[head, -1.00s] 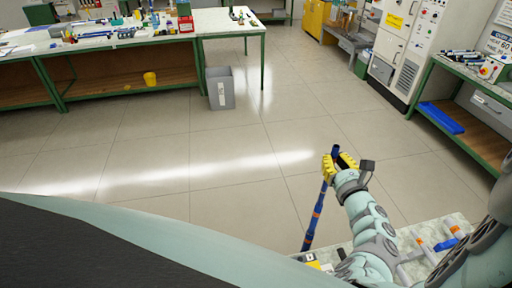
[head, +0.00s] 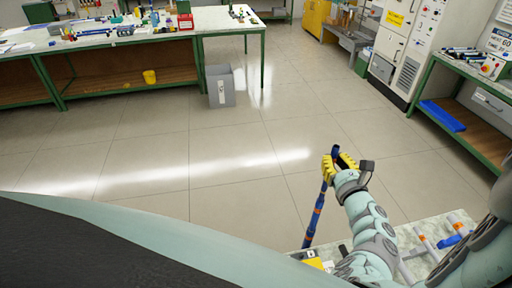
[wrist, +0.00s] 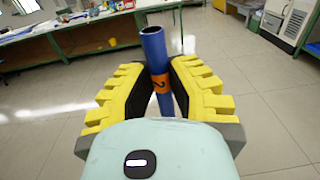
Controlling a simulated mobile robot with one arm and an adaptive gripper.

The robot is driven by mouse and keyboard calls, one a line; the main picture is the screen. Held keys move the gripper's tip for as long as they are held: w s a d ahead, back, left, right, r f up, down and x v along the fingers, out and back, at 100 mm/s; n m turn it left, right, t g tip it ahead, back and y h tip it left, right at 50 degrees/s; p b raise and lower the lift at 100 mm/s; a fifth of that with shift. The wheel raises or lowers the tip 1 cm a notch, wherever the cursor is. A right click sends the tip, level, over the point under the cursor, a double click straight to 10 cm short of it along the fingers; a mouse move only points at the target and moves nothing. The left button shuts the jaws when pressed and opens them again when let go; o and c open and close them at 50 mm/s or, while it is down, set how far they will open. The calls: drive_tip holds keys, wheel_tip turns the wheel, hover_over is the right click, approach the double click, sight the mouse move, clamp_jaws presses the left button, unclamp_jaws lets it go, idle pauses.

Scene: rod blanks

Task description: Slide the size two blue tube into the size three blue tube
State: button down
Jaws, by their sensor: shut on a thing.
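My gripper (head: 338,168) is shut on a blue tube (head: 318,205), which stands nearly upright and slightly tilted above the light bench top at the bottom right. In the wrist view my gripper (wrist: 160,88) has its yellow ridged fingers on both sides of the blue tube (wrist: 153,44), at an orange band marked with a dark figure that looks like a 2. The tube's open end points up. Another orange band shows lower down in the head view. Whether the lower part is a second tube, and what its foot rests on, I cannot tell.
The bench top (head: 409,239) bears white rods with orange bands and a blue piece (head: 449,241). A yellow item (head: 313,263) lies beside my arm. A grey bin (head: 221,87) stands on open floor. Benches and a cabinet lie farther off.

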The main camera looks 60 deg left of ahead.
drive_tip(key=shift+f+b, duration=2.1)
drive_tip(key=shift+f, duration=0.25)
drive_tip(key=c, duration=0.9)
unclamp_jaws()
drive_tip(key=shift+r, duration=0.1)
drive_tip(key=shift+c, duration=0.2)
drive_tip(key=shift+d, duration=0.1)
drive_tip(key=v, duration=1.2)
